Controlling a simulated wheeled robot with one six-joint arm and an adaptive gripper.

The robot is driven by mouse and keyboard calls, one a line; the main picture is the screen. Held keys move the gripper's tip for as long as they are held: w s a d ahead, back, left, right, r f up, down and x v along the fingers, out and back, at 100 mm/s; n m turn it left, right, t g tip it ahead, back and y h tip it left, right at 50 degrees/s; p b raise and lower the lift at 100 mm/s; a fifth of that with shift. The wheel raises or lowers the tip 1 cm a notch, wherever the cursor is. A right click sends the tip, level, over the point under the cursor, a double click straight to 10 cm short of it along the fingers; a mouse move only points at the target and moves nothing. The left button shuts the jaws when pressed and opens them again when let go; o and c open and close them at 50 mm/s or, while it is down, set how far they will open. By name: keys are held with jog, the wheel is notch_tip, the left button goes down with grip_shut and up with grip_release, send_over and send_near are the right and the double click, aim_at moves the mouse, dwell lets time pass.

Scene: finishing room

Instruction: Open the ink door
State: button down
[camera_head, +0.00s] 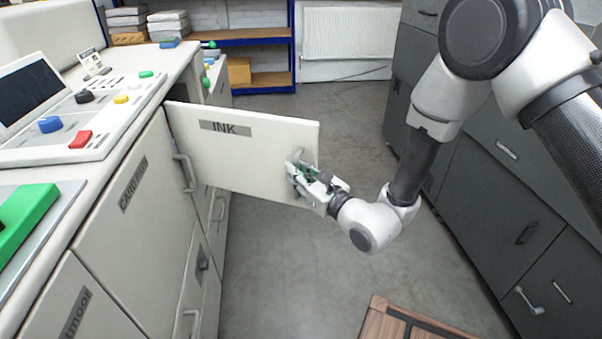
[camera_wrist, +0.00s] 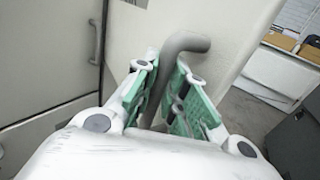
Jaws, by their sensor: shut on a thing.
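The ink door (camera_head: 245,165), a cream panel with a grey INK label, stands swung well out from the cabinet on the left in the head view. Its hinge side is at the left and its free edge at the right. My gripper (camera_head: 300,175) is at the door's grey handle (camera_head: 301,155) near the free edge. In the wrist view the handle (camera_wrist: 185,42) is a bent grey bar that runs down between the green finger pads of my gripper (camera_wrist: 168,105). The fingers are shut on it. The lower part of the handle is hidden by the gripper.
Dark grey cabinets (camera_head: 510,200) line the right. A wooden thing (camera_head: 400,325) lies at the bottom. Grey floor (camera_head: 290,270) between is clear.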

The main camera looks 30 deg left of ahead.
jog(key=shift+a+r, duration=0.1)
jog(key=c, duration=1.5)
grip_release()
jog(key=shift+o, duration=0.2)
jog(key=v, duration=1.2)
